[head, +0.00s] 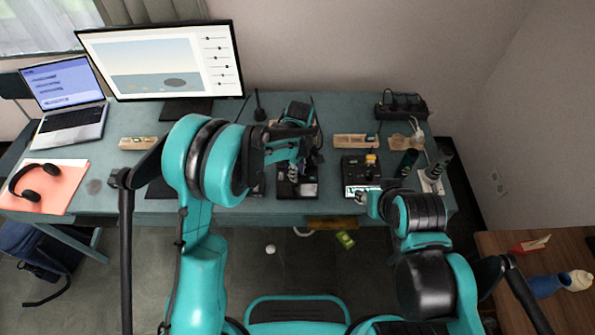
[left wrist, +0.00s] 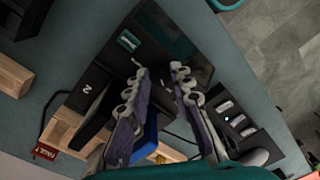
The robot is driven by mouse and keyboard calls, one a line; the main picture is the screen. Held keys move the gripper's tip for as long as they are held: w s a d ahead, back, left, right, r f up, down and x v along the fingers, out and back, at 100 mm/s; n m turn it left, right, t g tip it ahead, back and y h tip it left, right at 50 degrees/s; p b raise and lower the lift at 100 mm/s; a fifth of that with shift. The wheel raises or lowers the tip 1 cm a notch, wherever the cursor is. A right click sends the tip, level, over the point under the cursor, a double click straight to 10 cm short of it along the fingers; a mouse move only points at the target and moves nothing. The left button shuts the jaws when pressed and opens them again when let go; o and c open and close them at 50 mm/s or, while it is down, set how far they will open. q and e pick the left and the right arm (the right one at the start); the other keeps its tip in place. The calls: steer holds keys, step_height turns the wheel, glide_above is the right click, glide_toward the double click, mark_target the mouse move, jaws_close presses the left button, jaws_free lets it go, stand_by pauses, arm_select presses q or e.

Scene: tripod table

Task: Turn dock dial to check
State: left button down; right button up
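A black dock box (head: 297,188) stands near the front edge of the table, partly hidden under my left gripper (head: 303,168). In the left wrist view, a black box face (left wrist: 85,88) carries a white "2", and a small pale window (left wrist: 129,41) shows on the dark surface above. My left gripper also shows there (left wrist: 160,75), its fingertips apart with nothing held between them. A blue part (left wrist: 149,138) shows behind its fingers. I cannot clearly pick out the dial or its setting. My right gripper (head: 362,197) is by the front of another black box (head: 350,165); its finger opening is too small to tell.
The teal table (head: 240,120) also bears a monitor (head: 165,60), a laptop (head: 70,115), headphones (head: 35,180) and a power strip (head: 402,106). Wooden holders (head: 352,141) stand behind the boxes. A red fault tag (left wrist: 44,151) shows in the left wrist view.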

arm_select(q)
steer(key=shift+m, duration=0.4)
steer(key=m, duration=0.4)
steer(key=shift+m+b, duration=0.4)
steer(key=m, duration=0.6)
steer(key=shift+b, duration=0.3)
steer(key=m, duration=0.6)
steer(key=shift+s+m+t, duration=0.1)
steer(key=shift+m+t, duration=0.2)
steer(key=shift+t, duration=0.1)
steer(key=m, duration=0.5)
steer(key=shift+b, duration=0.35)
steer(key=shift+m, duration=0.4)
steer(key=c, duration=1.6)
jaws_free()
